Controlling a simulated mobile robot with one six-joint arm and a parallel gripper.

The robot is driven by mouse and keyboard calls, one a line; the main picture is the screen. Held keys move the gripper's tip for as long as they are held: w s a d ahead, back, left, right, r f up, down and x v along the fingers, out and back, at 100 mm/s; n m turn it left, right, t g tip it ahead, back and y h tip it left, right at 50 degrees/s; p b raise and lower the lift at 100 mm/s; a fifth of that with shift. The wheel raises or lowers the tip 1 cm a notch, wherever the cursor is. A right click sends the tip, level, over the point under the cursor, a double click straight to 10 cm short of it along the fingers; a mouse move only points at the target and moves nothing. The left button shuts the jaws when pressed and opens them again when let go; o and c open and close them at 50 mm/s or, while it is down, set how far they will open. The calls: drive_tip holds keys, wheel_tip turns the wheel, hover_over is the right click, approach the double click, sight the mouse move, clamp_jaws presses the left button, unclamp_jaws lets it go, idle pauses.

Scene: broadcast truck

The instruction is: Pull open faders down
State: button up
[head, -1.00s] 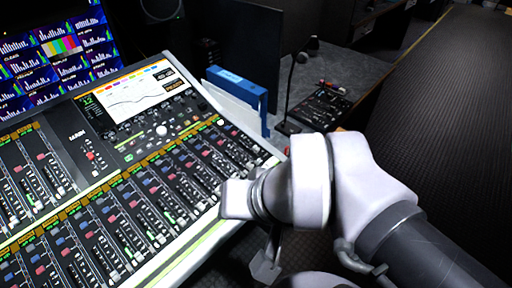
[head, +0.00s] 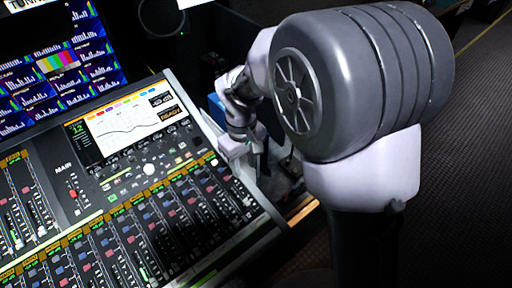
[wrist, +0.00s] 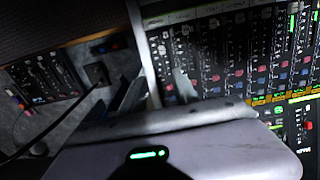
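The mixing console (head: 150,200) fills the left of the head view, with rows of faders (head: 160,230) under small orange-lit labels. Some pale fader caps stand at differing heights, but which are raised is hard to tell. My gripper (head: 248,165) is over the console's right edge, partly hidden by my arm. In the wrist view its two fingers (wrist: 160,92) are apart with nothing between them. One finger lies over the console's edge and the other over the end channel strips (wrist: 205,60). I cannot tell whether either touches the surface.
A screen wall (head: 60,60) stands behind the console. A blue binder (head: 216,105) is partly hidden behind my arm. A side desk with a small black control panel (wrist: 45,80) and a cable adjoins the console. Dark floor (head: 460,170) lies open at the right.

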sight(245, 198)
drive_tip(key=f+b, duration=0.2)
drive_tip(key=f, duration=0.3)
drive_tip(key=f+b, duration=0.2)
drive_tip(key=f, duration=0.4)
drive_tip(key=f+b, duration=0.2)
drive_tip(key=f, duration=0.3)
drive_tip(key=shift+s+a+f, duration=0.25)
drive_tip(key=shift+s+a, duration=0.05)
drive_tip(key=shift+s, duration=0.1)
clamp_jaws()
